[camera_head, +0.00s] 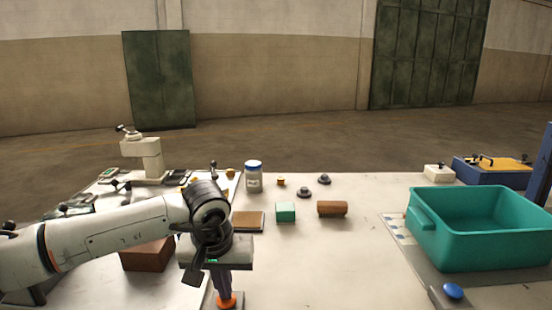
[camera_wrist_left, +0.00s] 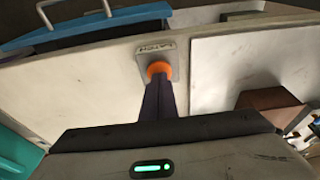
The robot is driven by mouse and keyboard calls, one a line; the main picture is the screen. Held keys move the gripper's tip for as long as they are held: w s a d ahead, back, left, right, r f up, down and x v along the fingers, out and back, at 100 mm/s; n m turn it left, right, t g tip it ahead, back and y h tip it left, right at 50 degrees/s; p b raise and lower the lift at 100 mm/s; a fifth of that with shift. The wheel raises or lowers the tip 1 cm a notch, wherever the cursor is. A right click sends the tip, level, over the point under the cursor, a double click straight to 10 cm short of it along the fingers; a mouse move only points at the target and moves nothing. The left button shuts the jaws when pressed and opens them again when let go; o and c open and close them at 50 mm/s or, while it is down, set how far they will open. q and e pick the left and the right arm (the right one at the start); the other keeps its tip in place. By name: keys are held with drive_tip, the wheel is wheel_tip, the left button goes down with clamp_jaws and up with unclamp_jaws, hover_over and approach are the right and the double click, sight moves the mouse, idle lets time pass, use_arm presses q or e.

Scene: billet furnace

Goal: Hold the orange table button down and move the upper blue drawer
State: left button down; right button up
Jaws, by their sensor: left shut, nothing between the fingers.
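The orange table button (camera_wrist_left: 159,69) sits on a small grey plate marked LATCH in the left wrist view. It also shows at the bottom of the head view (camera_head: 227,302). My left gripper (camera_head: 225,291) points down at the button, shut and empty. Its fingertips (camera_wrist_left: 159,80) meet or overlap the button's edge in the picture; I cannot tell how far the button is pressed. A blue drawer front (camera_wrist_left: 85,28) with a pale bar handle (camera_wrist_left: 75,12) shows at the top left of the wrist view, partly cut off. I cannot tell whether it is the upper one. My right gripper is not in view.
A teal bin (camera_head: 480,246) stands at the right, with a blue button (camera_head: 453,291) in front. A brown block (camera_head: 147,256) lies beside my left arm. A green cube (camera_head: 286,212), a wooden cylinder (camera_head: 332,209) and a jar (camera_head: 253,177) stand farther back. The table's middle front is clear.

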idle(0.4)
use_arm(q)
drive_tip(key=w+p+v, duration=0.1)
drive_tip(key=p+v, duration=0.2)
drive_tip(key=v, duration=0.3)
drive_tip(key=shift+w+r+p, duration=0.25)
drive_tip(key=shift+r+p, duration=0.05)
drive_tip(key=shift+r, duration=0.3)
